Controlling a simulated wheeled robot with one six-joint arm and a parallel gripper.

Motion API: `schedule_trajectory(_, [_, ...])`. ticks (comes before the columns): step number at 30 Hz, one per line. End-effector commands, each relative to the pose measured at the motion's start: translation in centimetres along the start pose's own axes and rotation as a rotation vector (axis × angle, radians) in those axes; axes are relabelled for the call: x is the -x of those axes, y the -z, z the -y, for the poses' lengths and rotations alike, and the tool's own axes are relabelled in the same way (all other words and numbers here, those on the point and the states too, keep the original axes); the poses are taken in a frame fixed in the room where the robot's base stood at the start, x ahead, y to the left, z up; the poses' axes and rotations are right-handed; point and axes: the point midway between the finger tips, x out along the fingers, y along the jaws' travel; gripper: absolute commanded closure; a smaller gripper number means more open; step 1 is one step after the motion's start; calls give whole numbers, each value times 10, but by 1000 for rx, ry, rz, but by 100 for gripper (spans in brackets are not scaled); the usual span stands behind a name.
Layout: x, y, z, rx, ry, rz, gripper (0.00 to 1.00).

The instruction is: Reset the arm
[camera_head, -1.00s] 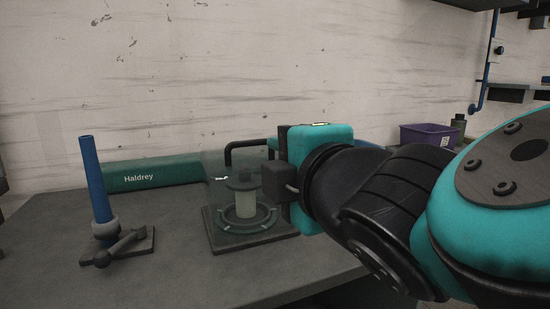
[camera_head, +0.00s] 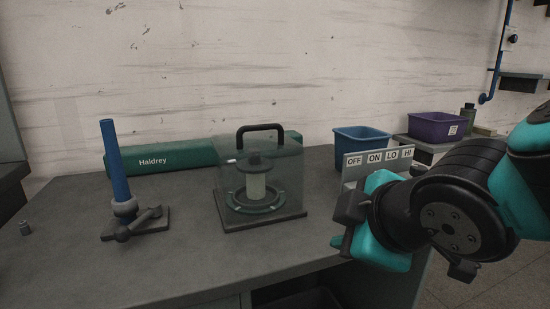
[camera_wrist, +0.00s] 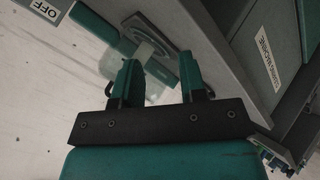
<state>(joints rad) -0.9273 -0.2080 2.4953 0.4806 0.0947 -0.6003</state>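My gripper (camera_head: 347,222) is right of the clear-covered machine in the head view, above the bench's front right edge, clear of the bench things. The arm reaches in from the right, bent. The clear-covered machine (camera_head: 260,218) has a black handle on top and a pale spool inside.
A green Haldrey box (camera_head: 175,157) lies along the wall. A panel marked OFF, ON, LO, HI (camera_head: 378,158) stands just behind my gripper. A blue bin (camera_head: 361,143) and a purple bin (camera_head: 436,127) are behind it. The bench front (camera_head: 180,265) is bare.

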Motion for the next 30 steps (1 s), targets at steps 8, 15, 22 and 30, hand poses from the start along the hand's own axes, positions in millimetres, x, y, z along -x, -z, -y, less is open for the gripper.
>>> schedule_trajectory(8, [20, -58, 61, -531, 468, 240, 62])
schedule_trajectory(15, [57, -70, 88, -764, 708, 376, 62])
schedule_trajectory(22, [96, -49, 62, -783, 748, 396, 62])
schedule_trajectory(30, [143, -19, 15, -781, 747, 394, 62])
